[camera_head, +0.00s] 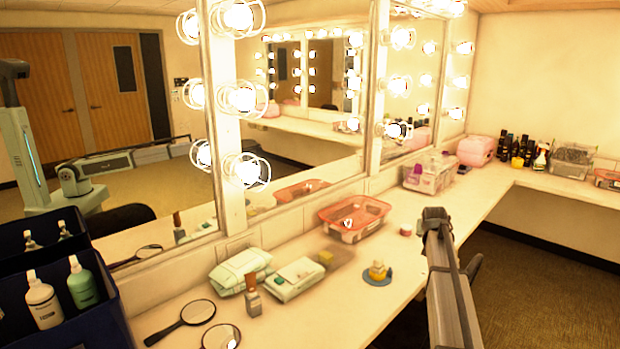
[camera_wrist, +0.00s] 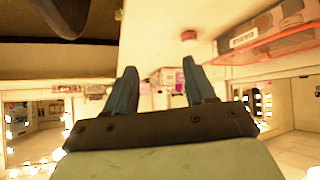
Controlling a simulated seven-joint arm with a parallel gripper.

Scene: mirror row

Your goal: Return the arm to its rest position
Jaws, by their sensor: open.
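My arm (camera_head: 452,285) rises from the bottom right of the head view, over the front edge of the counter. Its far end is right of the orange-rimmed tray. The fingers are hard to make out in the head view. In the wrist view my gripper (camera_wrist: 159,66) shows two blue-grey fingers spread apart with nothing between their tips. The gripper is open and empty. The counter lies beyond the fingers.
The counter (camera_head: 393,248) holds an orange-rimmed tray (camera_head: 352,231), wipes packs (camera_head: 240,270), a blue dish (camera_head: 377,280) with a yellow item, a small red-lidded jar (camera_head: 406,230) and hand mirrors (camera_head: 197,311). A dark bottle caddy (camera_head: 112,312) stands at left. Lit mirrors line the wall.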

